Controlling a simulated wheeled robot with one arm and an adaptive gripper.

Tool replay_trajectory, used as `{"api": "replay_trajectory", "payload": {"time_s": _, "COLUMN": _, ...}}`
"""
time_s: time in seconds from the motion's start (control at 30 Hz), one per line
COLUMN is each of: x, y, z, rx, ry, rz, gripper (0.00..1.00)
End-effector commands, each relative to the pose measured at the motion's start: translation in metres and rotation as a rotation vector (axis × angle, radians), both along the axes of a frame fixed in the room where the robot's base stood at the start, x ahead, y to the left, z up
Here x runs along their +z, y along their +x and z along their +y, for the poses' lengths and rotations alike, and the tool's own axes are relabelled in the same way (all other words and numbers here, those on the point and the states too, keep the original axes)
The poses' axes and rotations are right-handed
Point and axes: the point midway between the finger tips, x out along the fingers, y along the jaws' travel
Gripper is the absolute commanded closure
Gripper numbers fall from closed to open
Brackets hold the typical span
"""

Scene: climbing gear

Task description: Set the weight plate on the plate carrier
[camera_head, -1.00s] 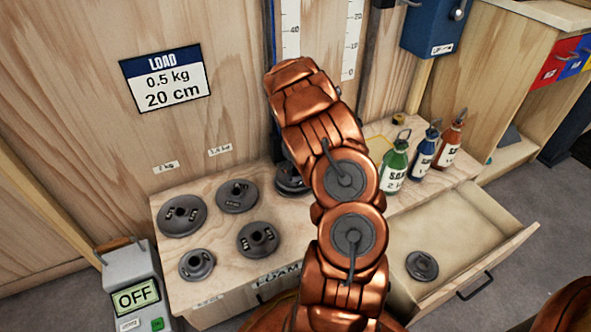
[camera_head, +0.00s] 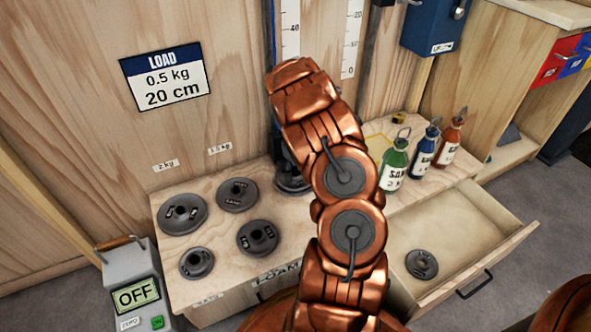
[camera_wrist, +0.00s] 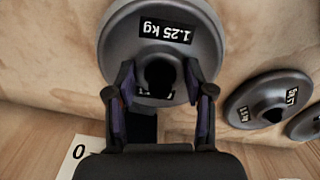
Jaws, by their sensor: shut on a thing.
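A dark grey weight plate labelled 1.25 kg (camera_wrist: 165,28) fills the top of the wrist view, its lettering upside down. My gripper (camera_wrist: 158,88) has one finger on each side of the plate's central hub and is shut on it. A dark plate (camera_head: 286,184) shows partly beside the arm at the foot of a blue upright (camera_head: 273,110). I cannot clearly make out the plate carrier, nor whether the held plate touches anything below.
Several other plates, one of them a large plate (camera_head: 183,213), lie on the bench's left. Labelled bottles (camera_head: 393,165) stand right of my arm. An open drawer (camera_head: 480,225) holds a small disc (camera_head: 421,264). A sign (camera_head: 165,78) reads 0.5 kg, 20 cm. A grey box (camera_head: 137,295) reads OFF.

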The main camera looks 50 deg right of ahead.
Motion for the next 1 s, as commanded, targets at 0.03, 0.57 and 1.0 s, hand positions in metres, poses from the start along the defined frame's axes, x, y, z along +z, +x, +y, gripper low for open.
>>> {"api": "replay_trajectory", "payload": {"time_s": 0.03, "x": 0.001, "y": 0.001, "z": 0.0, "rx": 0.0, "ry": -0.001, "rz": -0.002, "gripper": 1.0}}
{"api": "replay_trajectory", "payload": {"time_s": 0.57, "x": -0.003, "y": 0.0, "z": 0.0, "rx": 0.0, "ry": 0.0, "rz": -0.001, "gripper": 0.37}}
{"api": "replay_trajectory", "payload": {"time_s": 1.0, "x": 0.021, "y": 0.001, "z": 0.0, "rx": 0.001, "ry": -0.001, "rz": -0.001, "gripper": 0.37}}
